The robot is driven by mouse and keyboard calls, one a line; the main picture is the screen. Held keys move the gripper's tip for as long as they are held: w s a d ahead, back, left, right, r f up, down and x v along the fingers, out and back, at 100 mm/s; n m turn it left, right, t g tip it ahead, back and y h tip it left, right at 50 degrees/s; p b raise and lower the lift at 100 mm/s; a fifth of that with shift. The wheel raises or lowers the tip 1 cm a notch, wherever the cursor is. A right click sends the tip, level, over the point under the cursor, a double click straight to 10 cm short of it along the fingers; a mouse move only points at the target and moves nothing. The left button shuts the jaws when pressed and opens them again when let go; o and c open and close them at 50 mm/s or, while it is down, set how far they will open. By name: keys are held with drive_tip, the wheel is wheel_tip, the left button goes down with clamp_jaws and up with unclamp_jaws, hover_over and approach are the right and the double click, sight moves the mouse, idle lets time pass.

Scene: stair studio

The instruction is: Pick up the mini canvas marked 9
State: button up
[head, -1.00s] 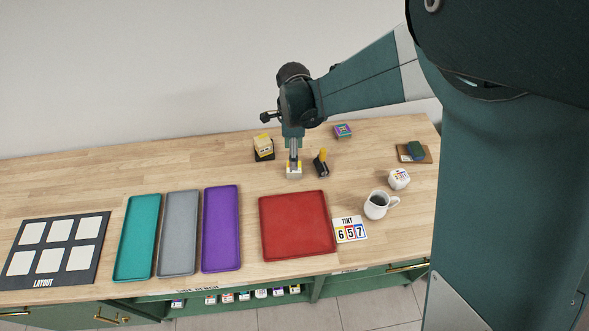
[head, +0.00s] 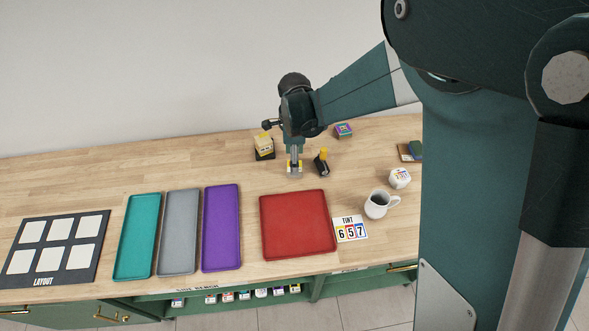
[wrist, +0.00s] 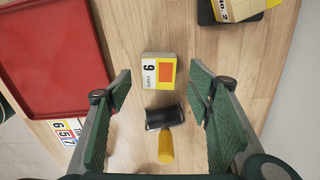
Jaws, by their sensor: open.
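The mini canvas marked 9 (wrist: 150,68) is a small block with a white face, a black 9, an orange square and yellow edges. In the wrist view it lies on the wooden bench, just beyond my fingertips and roughly centred between them. My gripper (wrist: 161,88) is open and empty, pointing down, with one green-padded finger to each side. In the head view my gripper (head: 294,163) is over the canvas, which it partly hides.
A roller with a yellow handle (wrist: 165,148) lies close beside the canvas. A red tray (wrist: 50,50) is near. A yellow block on a black base (head: 264,147) stands behind left. A mug (head: 377,206), a white cube (head: 400,177) and a TINT card (head: 350,228) are to the right.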

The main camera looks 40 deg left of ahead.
drive_tip(key=shift+s+d+f, duration=0.1)
drive_tip(key=shift+f, duration=2.15)
drive_tip(key=c, duration=1)
